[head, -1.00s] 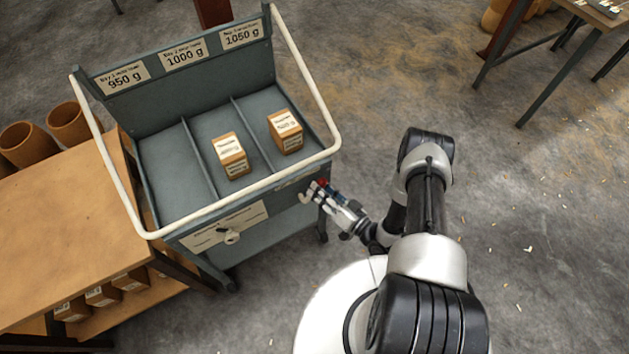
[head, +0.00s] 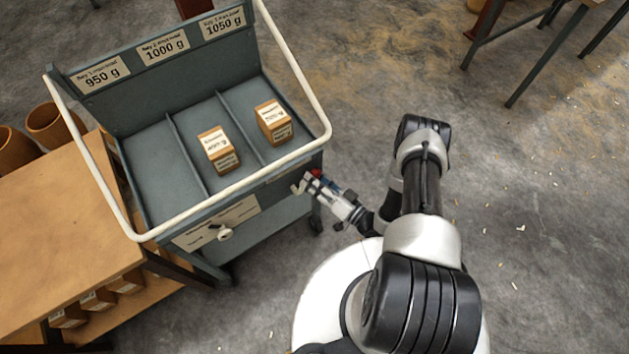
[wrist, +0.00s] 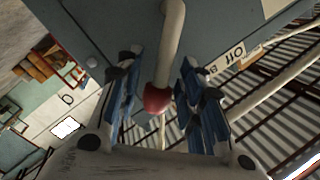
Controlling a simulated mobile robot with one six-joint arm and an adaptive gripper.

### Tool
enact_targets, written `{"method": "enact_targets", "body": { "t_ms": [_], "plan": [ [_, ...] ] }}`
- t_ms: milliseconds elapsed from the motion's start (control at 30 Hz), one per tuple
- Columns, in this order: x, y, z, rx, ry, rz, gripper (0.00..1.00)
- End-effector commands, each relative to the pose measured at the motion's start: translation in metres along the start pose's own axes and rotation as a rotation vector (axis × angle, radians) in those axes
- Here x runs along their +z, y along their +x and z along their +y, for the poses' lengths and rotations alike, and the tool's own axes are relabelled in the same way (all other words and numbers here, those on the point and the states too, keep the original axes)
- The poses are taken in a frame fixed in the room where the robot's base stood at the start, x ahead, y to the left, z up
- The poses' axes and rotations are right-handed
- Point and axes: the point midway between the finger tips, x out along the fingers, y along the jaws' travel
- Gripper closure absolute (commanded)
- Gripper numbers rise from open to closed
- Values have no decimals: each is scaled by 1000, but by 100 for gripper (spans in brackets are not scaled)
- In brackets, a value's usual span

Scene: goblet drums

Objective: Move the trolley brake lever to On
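The grey trolley (head: 290,192) stands in front of me in the head view. In the wrist view its brake lever (wrist: 172,45) is a pale rod ending in a red knob (wrist: 157,98). The red knob also shows small in the head view (head: 315,173), at the trolley's right front corner. My gripper (wrist: 158,92) is open, with blue-padded fingers left and right of the knob; contact with it is not clear. A label reading Off (wrist: 232,58) is on the trolley panel, right of the lever in the wrist view. An On label is not readable.
The trolley tray has three compartments marked 950 g, 1000 g and 1050 g. One box (head: 218,150) sits in the middle one, another (head: 274,122) in the right one. A pale tubular handle (head: 245,184) rims the tray.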

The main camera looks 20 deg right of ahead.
Motion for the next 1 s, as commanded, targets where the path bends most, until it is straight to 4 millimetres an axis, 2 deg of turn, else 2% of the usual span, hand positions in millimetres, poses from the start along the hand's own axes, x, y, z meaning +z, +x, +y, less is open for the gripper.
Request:
{"method": "enact_targets", "body": {
  "t_ms": [133, 533, 667, 1000],
  "plan": [
    [0, 0, 0, -1, 0, 0, 53],
    [0, -5, 0, 1, 1, 1, 53],
    [-1, -20, 1, 4, 1, 3, 53],
    [-1, -79, 1, 5, 1, 5, 53]
  ]
}}
